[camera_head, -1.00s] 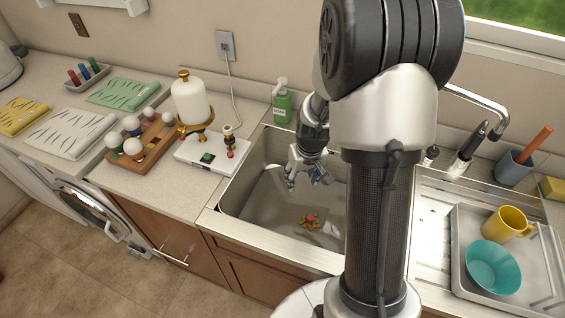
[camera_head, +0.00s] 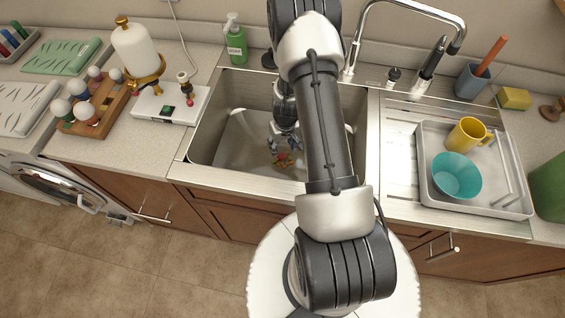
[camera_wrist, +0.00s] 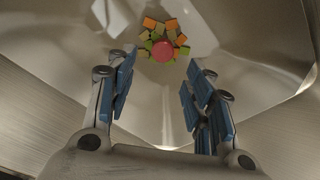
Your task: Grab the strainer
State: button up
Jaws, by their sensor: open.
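The strainer (camera_wrist: 163,42) lies at the bottom of the sink basin, a small round thing with a red knob in the middle and orange and green blocks around it. In the head view the strainer (camera_head: 284,161) shows low in the basin, partly behind my gripper. My gripper (camera_wrist: 157,95) is open, with its blue finger pads apart and nothing between them. In the head view my gripper (camera_head: 284,143) is down inside the basin, just above and beside the strainer. The wrist view shows the strainer ahead of the fingertips, roughly centred between them.
The steel sink (camera_head: 204,128) has walls close around my gripper. A tap (camera_head: 400,12) stands behind it. On the right a dish tray (camera_head: 430,200) holds a teal bowl (camera_head: 456,177) and a yellow mug (camera_head: 467,133). A white device (camera_head: 190,113) and green soap bottle (camera_head: 236,44) stand on the left.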

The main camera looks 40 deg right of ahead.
aim_at(283, 155)
jog(key=shift+w+f, duration=0.1)
jog(key=shift+f, duration=0.8)
jog(key=f+b, duration=0.2)
jog(key=f, duration=0.1)
jog(key=f+b, duration=0.1)
jog(key=shift+s+a+f+b, duration=0.1)
jog(key=shift+s+f+b, duration=0.15)
jog(key=shift+f+b, duration=0.1)
jog(key=shift+w+f, duration=0.1)
jog(key=shift+f, duration=0.2)
grip_shut()
